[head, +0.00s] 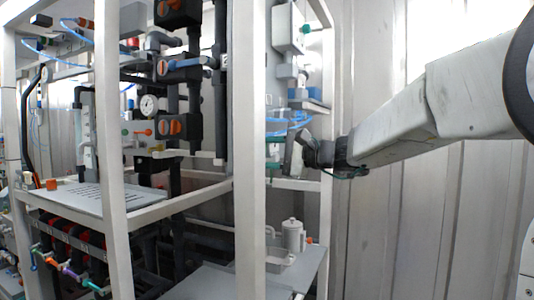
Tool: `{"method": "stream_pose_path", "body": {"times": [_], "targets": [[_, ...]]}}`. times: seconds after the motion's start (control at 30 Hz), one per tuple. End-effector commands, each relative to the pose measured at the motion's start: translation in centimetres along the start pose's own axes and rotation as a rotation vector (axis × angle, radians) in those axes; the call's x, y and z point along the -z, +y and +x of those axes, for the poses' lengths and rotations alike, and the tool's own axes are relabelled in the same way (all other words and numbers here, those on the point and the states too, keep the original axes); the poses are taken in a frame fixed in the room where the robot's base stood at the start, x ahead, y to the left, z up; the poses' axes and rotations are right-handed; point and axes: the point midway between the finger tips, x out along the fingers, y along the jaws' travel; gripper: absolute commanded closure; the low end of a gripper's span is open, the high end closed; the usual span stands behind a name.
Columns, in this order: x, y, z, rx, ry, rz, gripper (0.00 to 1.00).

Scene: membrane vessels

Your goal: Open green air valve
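My arm reaches in from the right, and my gripper (300,148) is at the right side of the white frame, close to a post. It is small and dark here, so I cannot tell whether its fingers are open or shut. A small green handle (126,132) sits on a grey panel left of the post, beside an orange one. Another green handle (92,287) is in a row of small coloured handles at the lower left. I cannot tell which of these is the green air valve. My gripper is apart from both.
White frame posts (250,150) stand between my gripper and the left-hand equipment. Blue tubing (288,125) runs beside my gripper. A pressure gauge (148,105) and black pipes with orange valve knobs fill the rack. A white jug (292,235) stands on a lower shelf.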

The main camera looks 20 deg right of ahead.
Motion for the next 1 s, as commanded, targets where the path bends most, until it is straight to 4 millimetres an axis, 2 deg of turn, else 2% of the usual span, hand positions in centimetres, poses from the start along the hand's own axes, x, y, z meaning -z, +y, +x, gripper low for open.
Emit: {"method": "stream_pose_path", "body": {"times": [0.3, 0.83, 0.87, 0.9, 0.93, 1.0], "targets": [[0.06, 0.05, -0.02, 0.000, 0.002, -0.120, 0.76], [0.07, 0.07, -0.03, -0.001, 0.002, -0.145, 0.76], [0.07, 0.07, -0.03, -0.001, 0.002, -0.145, 0.50], [0.07, 0.07, -0.03, -0.001, 0.002, -0.145, 0.39], [0.07, 0.07, -0.03, -0.001, 0.002, -0.145, 0.31], [0.05, 0.07, -0.02, -0.001, 0.001, -0.145, 0.31]]}}
